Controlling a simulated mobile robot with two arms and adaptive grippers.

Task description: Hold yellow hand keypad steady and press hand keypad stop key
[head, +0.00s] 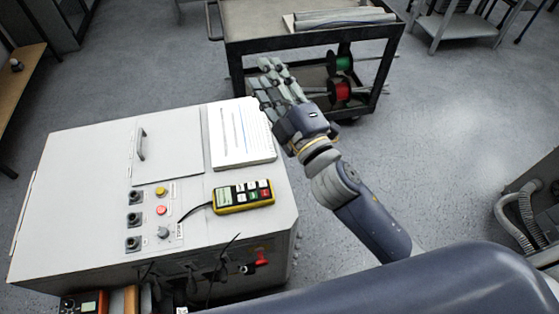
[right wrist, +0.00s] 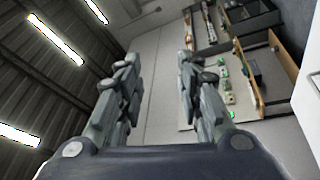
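The yellow hand keypad (head: 243,196) lies flat on the top of the light grey cabinet, near its front right corner. It has a dark face with a small screen, white keys and a green and a red key (head: 265,194) at its right end. A black cable leaves its left end. My right gripper (head: 276,82) is raised beyond the cabinet's right edge, above and past the keypad and apart from it. In the right wrist view its fingers (right wrist: 160,75) are spread with nothing between them. My left gripper is not in view.
The cabinet (head: 80,180) carries a handled lid, a white document (head: 240,133), and buttons and knobs (head: 161,210) left of the keypad. A dark cart (head: 310,38) with red and green spools stands behind.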

